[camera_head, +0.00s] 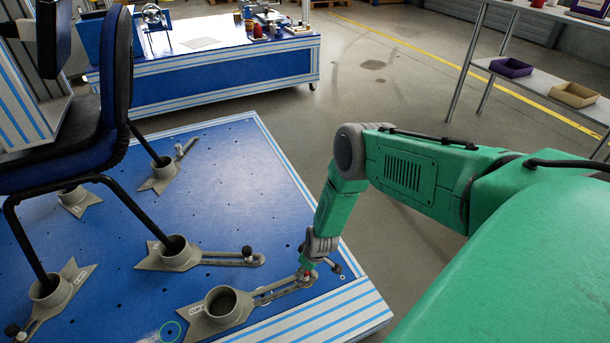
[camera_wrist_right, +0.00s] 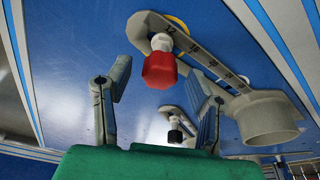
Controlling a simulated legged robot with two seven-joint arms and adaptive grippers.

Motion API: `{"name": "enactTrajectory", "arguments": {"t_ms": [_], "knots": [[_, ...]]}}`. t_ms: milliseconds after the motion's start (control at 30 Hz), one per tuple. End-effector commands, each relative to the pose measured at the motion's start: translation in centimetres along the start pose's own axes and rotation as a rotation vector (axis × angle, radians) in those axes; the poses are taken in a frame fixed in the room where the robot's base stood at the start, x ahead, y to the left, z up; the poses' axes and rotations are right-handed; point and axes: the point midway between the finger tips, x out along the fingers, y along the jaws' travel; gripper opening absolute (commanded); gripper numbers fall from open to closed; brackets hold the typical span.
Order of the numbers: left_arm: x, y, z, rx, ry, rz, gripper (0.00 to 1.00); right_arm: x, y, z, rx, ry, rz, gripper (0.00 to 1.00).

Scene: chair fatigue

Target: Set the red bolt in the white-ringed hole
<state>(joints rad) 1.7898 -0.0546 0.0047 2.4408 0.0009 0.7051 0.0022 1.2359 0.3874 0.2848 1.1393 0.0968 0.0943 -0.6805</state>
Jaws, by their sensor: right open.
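The red bolt (camera_wrist_right: 160,70) has a red head and a white collar. It stands at the slotted arm end of a grey foot bracket (camera_wrist_right: 205,62); it shows small in the head view (camera_head: 307,275). My right gripper (camera_wrist_right: 158,82) is open, with one finger on each side of the bolt's head in the picture; contact is not visible. In the head view the right gripper (camera_head: 309,268) is at the bracket's arm. A green ring (camera_head: 170,332) surrounds a hole left of this bracket. A yellow ring (camera_wrist_right: 178,22) partly shows behind the bracket end.
The blue perforated table (camera_head: 240,165) carries a chair (camera_head: 70,150) with its legs in several grey cup brackets (camera_head: 178,252). A black-headed bolt (camera_wrist_right: 175,135) stands farther off. Another workbench (camera_head: 215,75) and a shelf with bins (camera_head: 510,67) stand behind.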

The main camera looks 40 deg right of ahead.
Motion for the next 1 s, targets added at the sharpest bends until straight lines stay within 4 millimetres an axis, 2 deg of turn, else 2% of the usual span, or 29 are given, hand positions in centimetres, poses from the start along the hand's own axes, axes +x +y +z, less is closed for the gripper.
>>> {"name": "enactTrajectory", "arguments": {"t_ms": [267,300,367,400,667,1000], "knots": [[0.0,0.0,0.0,0.0,-0.001,0.0,0.5,0.1,0.0,0.0,0.0,0.0,0.0,0.48],[0.0,0.0,0.0,0.0,-0.001,0.0,0.5,0.1,0.0,0.0,0.0,0.0,0.0,0.41],[0.0,0.0,0.0,0.0,-0.001,0.0,0.5,0.1,0.0,0.0,0.0,0.0,0.0,0.2],[0.0,0.0,0.0,0.0,-0.001,0.0,0.5,0.1,0.0,0.0,0.0,0.0,0.0,0.06],[-0.1,0.0,0.0,0.0,-0.001,0.0,0.5,0.0,0.0,-0.1,0.0,0.001,0.0,0.06],[-1.0,0.0,0.0,0.0,-0.001,0.0,0.5,-1.1,0.0,-0.3,0.0,0.001,0.0,0.06]]}}
